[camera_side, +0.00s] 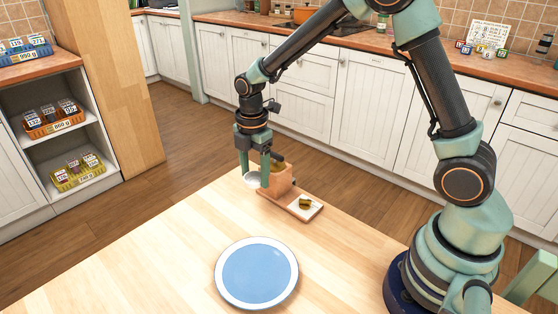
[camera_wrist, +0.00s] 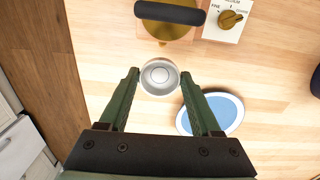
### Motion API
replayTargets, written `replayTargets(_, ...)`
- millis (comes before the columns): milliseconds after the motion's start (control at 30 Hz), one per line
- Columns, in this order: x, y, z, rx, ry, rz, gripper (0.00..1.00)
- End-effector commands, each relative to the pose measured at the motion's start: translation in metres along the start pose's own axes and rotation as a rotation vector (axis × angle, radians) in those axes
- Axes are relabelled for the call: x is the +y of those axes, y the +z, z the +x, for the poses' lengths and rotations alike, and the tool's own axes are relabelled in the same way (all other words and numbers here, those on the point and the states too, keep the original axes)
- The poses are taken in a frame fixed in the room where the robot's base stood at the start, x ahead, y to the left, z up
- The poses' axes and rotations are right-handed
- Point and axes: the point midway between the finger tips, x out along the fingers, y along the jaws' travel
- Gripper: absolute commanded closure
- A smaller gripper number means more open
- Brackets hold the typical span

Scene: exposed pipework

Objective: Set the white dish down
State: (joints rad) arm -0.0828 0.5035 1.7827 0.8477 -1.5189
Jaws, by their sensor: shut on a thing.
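The white dish (camera_wrist: 159,78) is small and round, with a raised ring in its middle. My gripper (camera_wrist: 160,74) is shut on it, with one green finger on each side in the wrist view. In the side view my gripper (camera_side: 252,171) points down near the far edge of the table, left of a wooden block. The dish (camera_side: 251,180) shows low between the fingers there, partly covered by them. I cannot tell whether its underside touches the table.
The wooden block (camera_side: 276,180) stands on a board with a dial plate (camera_side: 304,206), close beside my gripper. A blue plate with a white rim (camera_side: 257,273) lies nearer the front of the table (camera_side: 150,250). Bare tabletop lies left of the plate.

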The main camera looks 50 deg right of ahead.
Motion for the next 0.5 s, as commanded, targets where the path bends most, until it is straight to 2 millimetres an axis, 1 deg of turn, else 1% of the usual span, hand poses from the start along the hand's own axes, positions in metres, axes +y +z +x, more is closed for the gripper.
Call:
replayTargets(33, -0.001, 0.0, 0.012, 0.0, -0.005, 0.0, 0.9)
replayTargets(100, -0.001, 0.0, 0.024, 0.0, -0.004, 0.0, 0.9)
replayTargets(200, 0.0, 0.0, 0.035, 0.0, -0.001, 0.0, 0.9)
replayTargets(367, 0.0, 0.0, 0.046, 0.0, -0.001, 0.0, 0.9)
replayTargets(500, -0.001, 0.0, 0.066, 0.0, -0.002, 0.0, 0.9)
